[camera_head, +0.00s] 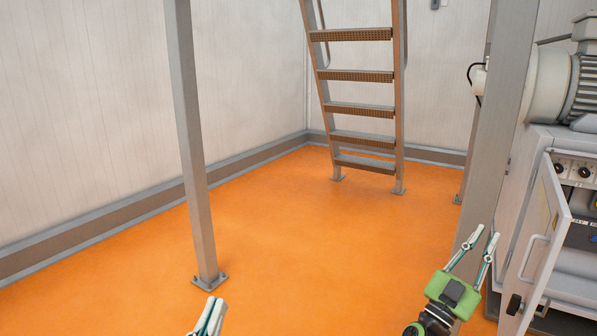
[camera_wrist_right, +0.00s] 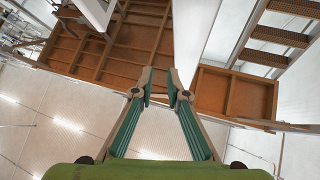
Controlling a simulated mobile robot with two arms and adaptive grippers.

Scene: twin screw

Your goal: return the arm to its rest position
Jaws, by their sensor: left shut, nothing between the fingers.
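My left gripper (camera_head: 214,309) shows at the bottom edge of the head view, left of the middle. Only its pale fingertips show, close together and pointing up, with nothing seen between them. My right gripper (camera_head: 488,234), with a green body, is at the lower right of the head view, in front of a grey post. Its two fingers are apart and empty. The right wrist view shows the same gripper (camera_wrist_right: 160,78) with a gap between its fingertips and nothing in it. The rest of the left arm is out of view.
A grey post (camera_head: 196,150) stands on the orange floor (camera_head: 330,250); another post (camera_head: 500,130) is near my right gripper. A ladder (camera_head: 357,108) stands behind. A cabinet with an open door (camera_head: 545,250) is at right. Brown overhead framing (camera_wrist_right: 130,50) fills the upper wrist view.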

